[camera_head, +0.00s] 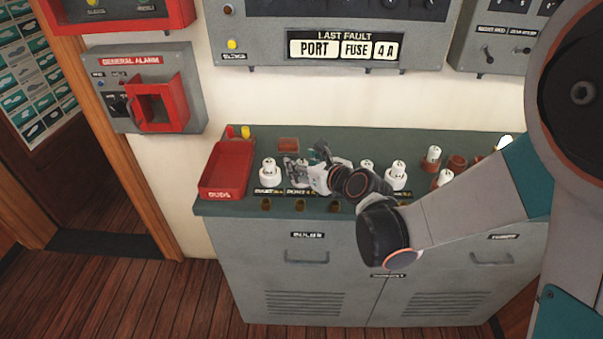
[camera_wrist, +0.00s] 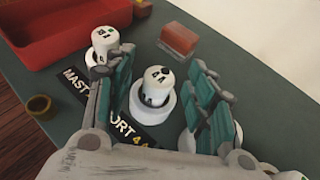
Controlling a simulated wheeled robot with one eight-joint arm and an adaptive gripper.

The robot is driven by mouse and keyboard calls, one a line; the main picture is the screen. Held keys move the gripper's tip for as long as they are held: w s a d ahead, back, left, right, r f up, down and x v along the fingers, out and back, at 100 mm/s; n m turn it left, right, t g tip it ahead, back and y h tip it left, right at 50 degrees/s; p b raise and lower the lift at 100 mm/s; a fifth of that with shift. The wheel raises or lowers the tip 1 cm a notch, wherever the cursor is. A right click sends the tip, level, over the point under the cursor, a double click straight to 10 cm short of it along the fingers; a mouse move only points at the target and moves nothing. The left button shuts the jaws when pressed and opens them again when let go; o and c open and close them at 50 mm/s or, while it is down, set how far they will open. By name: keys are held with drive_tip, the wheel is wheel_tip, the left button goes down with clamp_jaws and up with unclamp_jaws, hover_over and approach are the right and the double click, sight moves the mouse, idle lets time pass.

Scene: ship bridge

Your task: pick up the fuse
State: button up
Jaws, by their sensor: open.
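A white cylindrical fuse (camera_wrist: 157,86) with dark markings stands upright in a white round holder (camera_wrist: 152,108) behind the partly hidden PORT label (camera_wrist: 128,130). In the wrist view my gripper (camera_wrist: 150,76) is open, with one teal-padded finger to the left of this fuse and the other to its right. Gaps show between the fuse and the fingers. In the head view my gripper (camera_head: 303,167) is over the PORT spot on the grey cabinet top and largely hides that fuse. The wall panel reads LAST FAULT, PORT, FUSE 4 A (camera_head: 343,47).
The MAST fuse (camera_wrist: 104,39) stands just left of my left finger. A red DUDS tray (camera_head: 228,192) is at the cabinet's left end. A small red block (camera_wrist: 180,38) lies behind the fuse. More white fuses (camera_head: 397,170) and brown holders (camera_head: 457,163) stand to the right.

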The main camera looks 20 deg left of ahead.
drive_tip(key=shift+r, duration=0.1)
drive_tip(key=shift+c, duration=0.2)
drive_tip(key=c, duration=1.1)
drive_tip(key=shift+r, duration=0.1)
